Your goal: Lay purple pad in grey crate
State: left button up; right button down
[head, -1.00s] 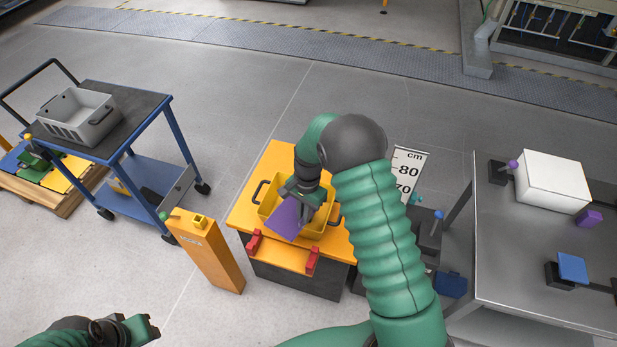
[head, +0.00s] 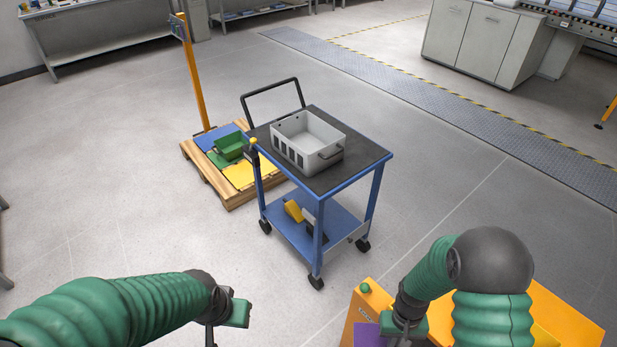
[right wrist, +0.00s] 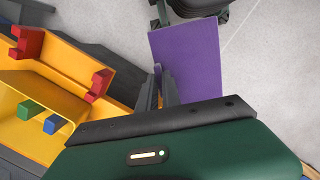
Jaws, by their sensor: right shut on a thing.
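The purple pad (right wrist: 188,62) is a flat sheet held in my right gripper (right wrist: 168,88), clear of the floor in the right wrist view. In the head view the pad (head: 367,336) shows only partly at the bottom edge, beside the right gripper (head: 402,330). The grey crate (head: 325,160) is open-topped, with slots in one side and a handle at one end. It stands on the dark top of a blue cart, well beyond the gripper; its visible inside looks empty. My left gripper (head: 228,318) is at the bottom, away from the crate; its finger gap is unclear.
The blue cart (head: 365,163) has a raised black push handle and a lower shelf with items. Behind it is a wooden pallet (head: 215,190) with coloured panels and a green bin. Open floor lies left.

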aim_at(307, 142)
jog(key=i+j, duration=0.15)
jog(key=j, duration=0.2)
jog(key=i+j+z, duration=0.1)
jog(key=j, duration=0.25)
jog(key=i+j, duration=0.4)
jog(key=j, duration=0.3)
jog(key=i+j+z, duration=0.1)
jog(key=j, duration=0.3)
jog(key=i+j, duration=0.2)
jog(key=j, duration=0.15)
jog(key=i+j+z, duration=0.1)
jog(key=j, duration=0.3)
jog(key=i+j, duration=0.15)
jog(key=j, duration=0.2)
